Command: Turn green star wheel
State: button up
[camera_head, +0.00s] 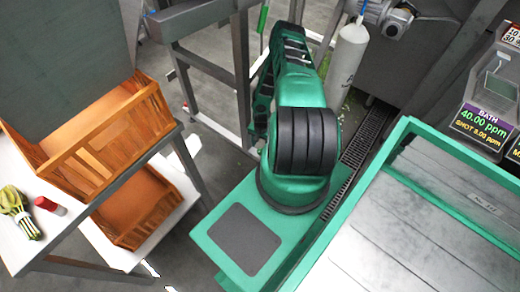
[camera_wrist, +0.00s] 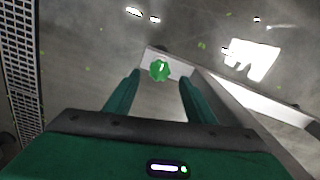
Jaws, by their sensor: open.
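The green star wheel (camera_wrist: 160,69) is small and lobed in the wrist view. It appears against the end of a pale grey metal bar. My gripper (camera_wrist: 159,79) is open, with one green finger on each side of the wheel in the picture. The wheel looks beyond the fingertips, and no contact shows. I cannot tell the exact distance. In the head view I cannot make out the wheel or my gripper; my green arm covers the middle of that view.
A metal frame (camera_head: 211,70) stands behind my arm. A white cylinder (camera_head: 347,62) hangs at its right. Orange crates (camera_head: 75,150) sit on a rack at left. A green-rimmed tank (camera_head: 437,146) with metal covers fills the right. A floor drain (camera_head: 366,137) runs between.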

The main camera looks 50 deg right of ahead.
aim_at(260, 151)
notch_tip(260, 151, up, 6)
jog(key=shift+r, duration=0.2)
jog(key=shift+s, duration=0.1)
dwell(0.7)
